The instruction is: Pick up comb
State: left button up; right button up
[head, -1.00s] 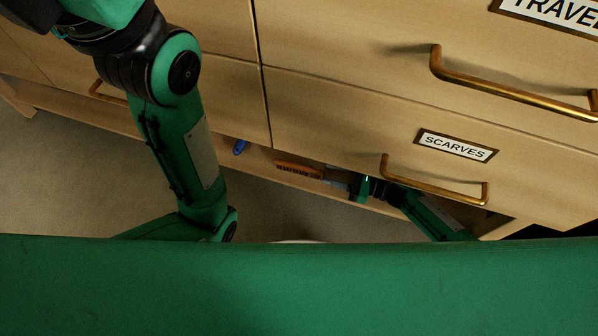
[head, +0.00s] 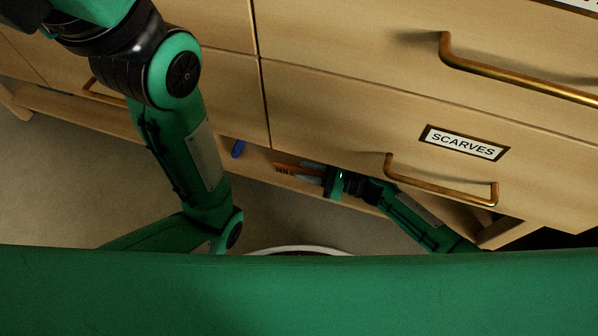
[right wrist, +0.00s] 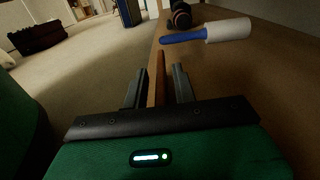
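The comb (head: 284,168), orange-brown, lies on the low shelf under the drawers in the head view. In the right wrist view the comb (right wrist: 160,68) shows as a narrow brown strip pointing away from me, between the two fingers. My right gripper (head: 309,172) reaches in from the right under the scarves drawer, its fingers on either side of the comb's near end. In the right wrist view the right gripper (right wrist: 161,85) is open, with gaps beside the comb. My left arm comes down at the left, but its gripper is out of view.
A lint roller (right wrist: 212,33) with blue handle and white head lies past the comb; its blue handle (head: 238,148) shows in the head view. A dark rounded object (right wrist: 180,15) is behind it. The scarves drawer (head: 350,125) with its brass handle (head: 440,184) overhangs the shelf.

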grip_shut()
